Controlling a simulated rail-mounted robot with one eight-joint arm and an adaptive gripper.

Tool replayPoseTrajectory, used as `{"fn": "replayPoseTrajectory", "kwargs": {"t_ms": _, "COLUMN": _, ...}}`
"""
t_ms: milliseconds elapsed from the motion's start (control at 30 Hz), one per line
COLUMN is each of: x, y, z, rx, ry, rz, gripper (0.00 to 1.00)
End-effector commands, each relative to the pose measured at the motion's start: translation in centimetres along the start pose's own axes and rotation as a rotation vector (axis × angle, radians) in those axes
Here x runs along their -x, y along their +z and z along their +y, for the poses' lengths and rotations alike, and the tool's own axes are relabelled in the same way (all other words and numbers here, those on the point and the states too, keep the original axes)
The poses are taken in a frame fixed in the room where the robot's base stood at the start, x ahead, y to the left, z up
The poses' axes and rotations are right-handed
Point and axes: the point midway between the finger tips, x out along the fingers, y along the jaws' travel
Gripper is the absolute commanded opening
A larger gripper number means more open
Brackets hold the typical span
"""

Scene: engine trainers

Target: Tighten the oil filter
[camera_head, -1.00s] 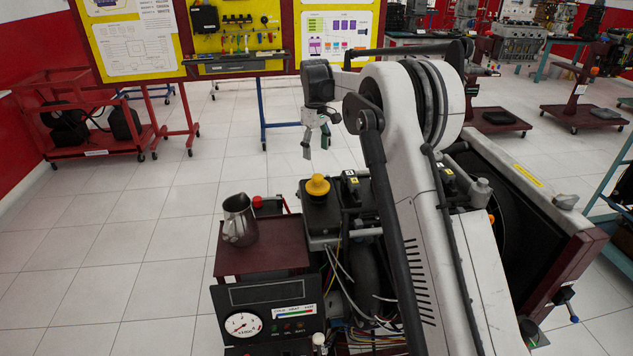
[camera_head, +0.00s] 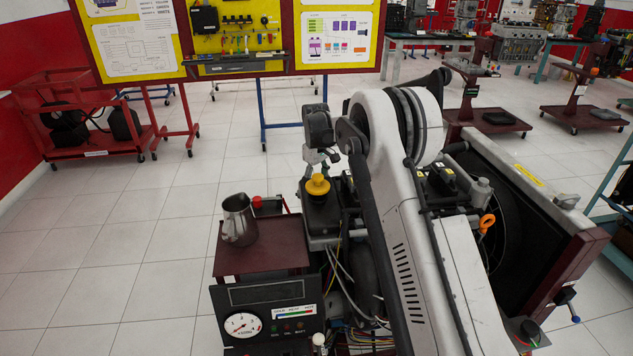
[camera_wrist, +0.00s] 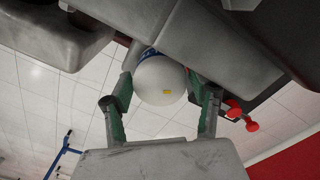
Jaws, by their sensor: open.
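My gripper (camera_wrist: 159,98) is open, with one green-grey finger on each side of the filter. The fingertips are close to its sides; I cannot tell whether they touch. In the head view my gripper (camera_head: 320,157) is low at the far side of the engine trainer (camera_head: 322,222), behind the yellow cap (camera_head: 317,186). The filter is hidden there.
A metal jug (camera_head: 238,222) stands on the dark red shelf (camera_head: 262,262) at the trainer's left. Grey engine blocks (camera_wrist: 235,50) crowd the top of the wrist view. Red knobs (camera_wrist: 236,108) are right of the fingers. The floor to the left is clear.

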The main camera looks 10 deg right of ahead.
Motion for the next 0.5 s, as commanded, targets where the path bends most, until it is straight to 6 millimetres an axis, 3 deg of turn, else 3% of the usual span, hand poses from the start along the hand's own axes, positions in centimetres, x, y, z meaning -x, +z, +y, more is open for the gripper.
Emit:
{"fn": "replayPoseTrajectory", "kwargs": {"t_ms": 167, "x": 0.01, "y": 0.0, "z": 0.0, "rx": 0.0, "ry": 0.0, "rz": 0.0, "gripper": 0.56}}
{"fn": "replayPoseTrajectory", "kwargs": {"t_ms": 433, "x": 0.03, "y": 0.0, "z": 0.0, "rx": 0.0, "ry": 0.0, "rz": 0.0, "gripper": 0.21}}
{"fn": "replayPoseTrajectory", "kwargs": {"t_ms": 500, "x": 0.03, "y": 0.0, "z": -0.01, "rx": 0.0, "ry": 0.0, "rz": 0.0, "gripper": 0.21}}
